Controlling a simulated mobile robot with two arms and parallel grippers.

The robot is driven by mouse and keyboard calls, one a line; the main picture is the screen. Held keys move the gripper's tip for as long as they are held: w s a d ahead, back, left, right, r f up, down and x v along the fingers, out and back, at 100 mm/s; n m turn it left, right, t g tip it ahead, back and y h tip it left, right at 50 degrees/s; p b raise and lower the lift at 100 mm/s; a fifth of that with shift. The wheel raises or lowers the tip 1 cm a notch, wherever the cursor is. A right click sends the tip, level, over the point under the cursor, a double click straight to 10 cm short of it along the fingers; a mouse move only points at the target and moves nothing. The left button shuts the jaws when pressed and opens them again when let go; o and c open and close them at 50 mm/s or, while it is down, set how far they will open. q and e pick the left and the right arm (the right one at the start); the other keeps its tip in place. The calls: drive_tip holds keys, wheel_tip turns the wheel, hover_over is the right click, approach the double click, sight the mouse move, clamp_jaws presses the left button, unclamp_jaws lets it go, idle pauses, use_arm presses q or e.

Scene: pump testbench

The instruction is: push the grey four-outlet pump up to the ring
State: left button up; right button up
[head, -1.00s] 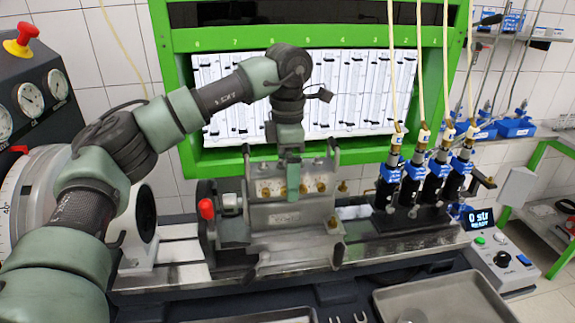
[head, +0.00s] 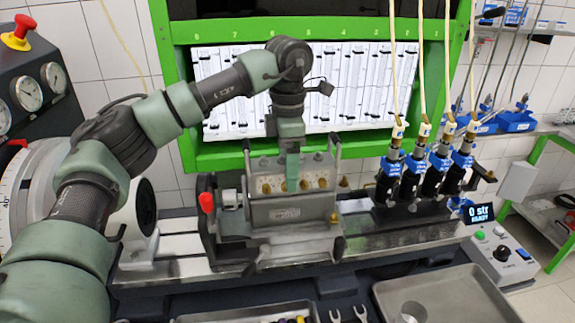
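The grey four-outlet pump (head: 285,213) stands on the metal bench rail in the middle of the head view, with brass outlets along its top. A red-knobbed lever is at its left end. A dark ring (head: 146,208) with a pale bracket stands on the rail to its left, with a gap of rail between them. My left gripper (head: 292,178) points down at the pump's top, its teal finger in front of the pump's upper face among the outlets. I see it nearly edge-on, so its opening and any contact are unclear. My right gripper is not in view.
Several blue-black injectors (head: 422,180) with hoses stand on the rail to the right. A control box (head: 502,247) is beyond them. A metal tray (head: 445,287) with a cup and a second tray (head: 190,318) lie in front. The rail (head: 180,245) between ring and pump is bare.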

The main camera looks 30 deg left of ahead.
sight(264, 166)
use_arm(q)
drive_tip(key=shift+s+a+f, duration=0.1)
drive_tip(key=shift+s+f, duration=0.15)
drive_tip(key=shift+s, duration=0.05)
drive_tip(key=shift+s+a+r, duration=0.1)
drive_tip(key=shift+s+a, duration=0.35)
drive_tip(key=shift+a, duration=0.4)
drive_tip(key=shift+a, duration=0.1)
drive_tip(key=shift+s+a+r+b, duration=0.1)
drive_tip(key=shift+s+a+b, duration=0.35)
drive_tip(key=shift+a, duration=0.5)
drive_tip(key=shift+s+a, duration=0.15)
